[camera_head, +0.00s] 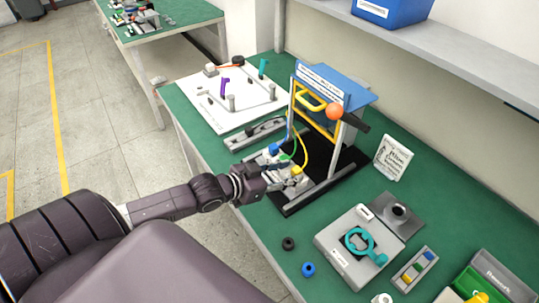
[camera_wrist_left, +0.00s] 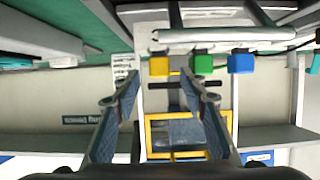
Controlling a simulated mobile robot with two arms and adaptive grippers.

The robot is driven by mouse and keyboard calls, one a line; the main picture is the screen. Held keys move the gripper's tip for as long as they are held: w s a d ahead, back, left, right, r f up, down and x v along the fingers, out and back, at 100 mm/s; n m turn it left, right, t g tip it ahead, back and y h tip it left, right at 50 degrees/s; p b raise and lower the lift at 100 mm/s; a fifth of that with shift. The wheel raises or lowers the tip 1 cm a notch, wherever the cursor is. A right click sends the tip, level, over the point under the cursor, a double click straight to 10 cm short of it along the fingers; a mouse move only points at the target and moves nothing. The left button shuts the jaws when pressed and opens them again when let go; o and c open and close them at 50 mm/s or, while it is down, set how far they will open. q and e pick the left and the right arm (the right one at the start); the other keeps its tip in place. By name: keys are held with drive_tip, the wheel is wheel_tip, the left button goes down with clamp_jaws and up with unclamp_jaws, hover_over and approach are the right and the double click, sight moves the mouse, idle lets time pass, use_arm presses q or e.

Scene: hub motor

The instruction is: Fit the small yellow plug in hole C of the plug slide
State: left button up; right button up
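A small yellow plug (camera_head: 297,170) with a yellow cable sits at the near end of a row on the grey slide at the foot of the blue-topped stand. A green plug (camera_head: 284,157) and a blue plug (camera_head: 273,149) are beside it. In the left wrist view the yellow plug (camera_wrist_left: 159,66) shows beyond and between my fingertips, with the green plug (camera_wrist_left: 203,64) and blue plug (camera_wrist_left: 241,63) to its right. My left gripper (camera_head: 283,181) is open close to the yellow plug; its fingers (camera_wrist_left: 160,82) hold nothing. Hole letters cannot be read. My right gripper is out of view.
The stand's blue top (camera_head: 345,88), yellow frame and orange ball (camera_head: 334,111) rise beside my gripper. A white pegboard (camera_head: 232,97) lies behind. A grey fixture (camera_head: 352,262) and a tray of coloured pieces (camera_head: 415,268) are to the right.

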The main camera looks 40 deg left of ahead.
use_arm(q)
drive_tip(key=v, duration=0.8)
drive_tip(key=shift+s, duration=0.1)
idle(0.3)
